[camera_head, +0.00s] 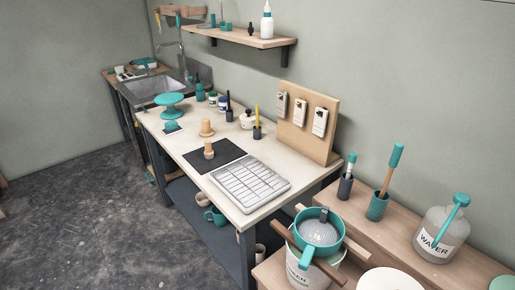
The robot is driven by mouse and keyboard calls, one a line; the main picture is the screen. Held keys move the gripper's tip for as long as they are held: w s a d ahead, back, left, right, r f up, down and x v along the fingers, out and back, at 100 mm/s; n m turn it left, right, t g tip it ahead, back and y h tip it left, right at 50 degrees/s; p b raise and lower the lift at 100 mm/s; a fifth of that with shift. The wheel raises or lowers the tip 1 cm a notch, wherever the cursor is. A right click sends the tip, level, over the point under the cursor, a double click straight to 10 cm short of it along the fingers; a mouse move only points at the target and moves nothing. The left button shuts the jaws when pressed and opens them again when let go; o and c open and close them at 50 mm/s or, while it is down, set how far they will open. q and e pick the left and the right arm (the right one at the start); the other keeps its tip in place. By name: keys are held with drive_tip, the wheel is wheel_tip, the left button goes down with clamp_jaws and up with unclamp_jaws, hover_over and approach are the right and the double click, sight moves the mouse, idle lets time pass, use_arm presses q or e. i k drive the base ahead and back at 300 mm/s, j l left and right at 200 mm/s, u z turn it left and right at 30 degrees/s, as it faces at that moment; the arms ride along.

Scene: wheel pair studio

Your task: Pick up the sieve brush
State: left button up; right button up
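A teal sieve (320,232) with a handle toward the front rests on sticks across a white bucket (312,275). A small grey piece in the sieve is too small to name. Two handled tools stand upright behind it. One is white and teal (350,166), in a dark cup (345,187). The other has a teal top and a wooden shaft (389,174), in a teal cup (377,207). Their lower ends are hidden in the cups, so I cannot tell which is the sieve brush. Neither of my grippers is in view.
A clear water jug (440,235) stands right of the cups on the wooden bench (474,277). A pale round item (388,280) lies in front. The white worktable (219,205) at left holds a wire rack (250,182) and a tag board (309,147). Open floor lies left.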

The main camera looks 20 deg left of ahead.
sight(208, 152)
drive_tip(key=i+j+z, duration=0.1)
drive_tip(key=j+z, duration=0.8)
drive_tip(key=j, duration=0.25)
drive_tip(key=k+j+z, duration=0.1)
drive_tip(key=j+z, duration=0.35)
drive_tip(key=j, duration=0.15)
